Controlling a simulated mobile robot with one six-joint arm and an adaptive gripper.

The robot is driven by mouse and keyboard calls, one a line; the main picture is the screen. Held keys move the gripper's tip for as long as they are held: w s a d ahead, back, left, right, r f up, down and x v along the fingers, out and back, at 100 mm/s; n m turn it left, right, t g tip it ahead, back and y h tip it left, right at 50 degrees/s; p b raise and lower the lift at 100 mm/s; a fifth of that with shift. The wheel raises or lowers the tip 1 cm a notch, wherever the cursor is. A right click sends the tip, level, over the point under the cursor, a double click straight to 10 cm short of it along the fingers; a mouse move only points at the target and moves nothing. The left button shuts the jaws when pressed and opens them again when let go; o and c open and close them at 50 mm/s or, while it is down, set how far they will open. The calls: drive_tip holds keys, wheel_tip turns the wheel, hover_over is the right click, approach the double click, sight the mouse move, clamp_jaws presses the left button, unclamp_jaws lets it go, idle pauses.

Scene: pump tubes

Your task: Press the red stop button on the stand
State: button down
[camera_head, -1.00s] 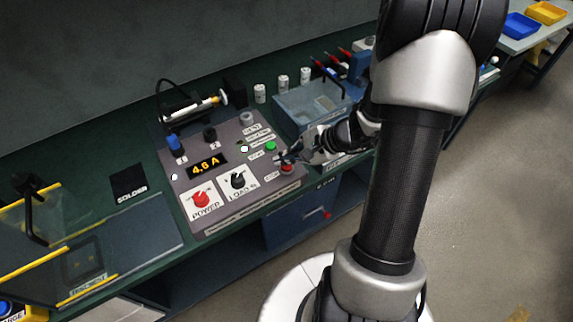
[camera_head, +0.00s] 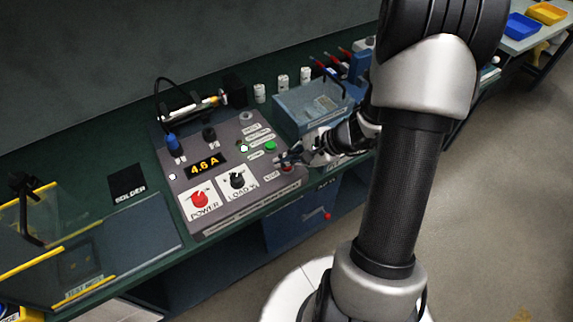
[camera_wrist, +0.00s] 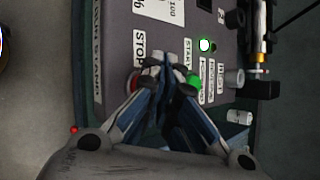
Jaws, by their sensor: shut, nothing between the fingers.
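The red stop button (camera_wrist: 133,82) sits beside the STOP label on the grey stand (camera_wrist: 115,20). In the wrist view one finger partly covers it. In the head view the stop button (camera_head: 288,168) is a small red patch just below the fingertips, at the lower right of the stand's panel (camera_head: 225,220). My gripper (camera_wrist: 160,64) is shut and empty, its tips over the panel between the stop button and the green start button (camera_wrist: 194,82). I cannot tell whether the fingers touch the panel.
The panel also bears a red POWER knob (camera_head: 200,199), a black LOAD knob (camera_head: 237,181) and a display reading 4.6 A (camera_head: 205,165).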

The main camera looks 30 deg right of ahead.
drive_tip(key=shift+f+b, duration=0.4)
drive_tip(key=shift+f, duration=0.05)
drive_tip(key=shift+r, duration=0.1)
idle(0.4)
drive_tip(key=shift+r+p, duration=0.75)
drive_tip(key=shift+r, duration=0.25)
drive_tip(key=shift+r+p, duration=1.75)
drive_tip(key=shift+r, duration=0.7)
